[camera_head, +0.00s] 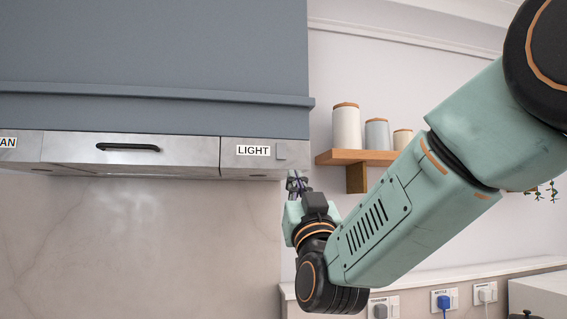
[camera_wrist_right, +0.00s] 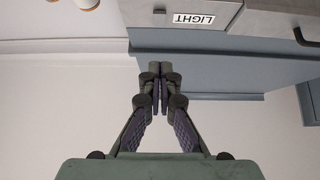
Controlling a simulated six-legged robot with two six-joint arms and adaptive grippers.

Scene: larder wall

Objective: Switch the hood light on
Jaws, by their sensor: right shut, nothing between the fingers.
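The hood's front panel (camera_head: 215,155) carries a white LIGHT label (camera_head: 253,150). A small grey square button (camera_head: 281,150) sits just right of that label. My right gripper (camera_head: 295,176) is just below and slightly right of the button, under the hood's right end, pointing up. Its fingers (camera_wrist_right: 161,72) are shut together with nothing between them. I cannot tell its depth from the panel. My left gripper is not in view.
A black handle (camera_head: 128,148) is on the middle hood panel, with a partly cut label (camera_head: 7,142) further left. A wooden shelf (camera_head: 350,157) with canisters (camera_head: 346,127) is close to the right. Sockets with plugs (camera_head: 444,301) are low on the right.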

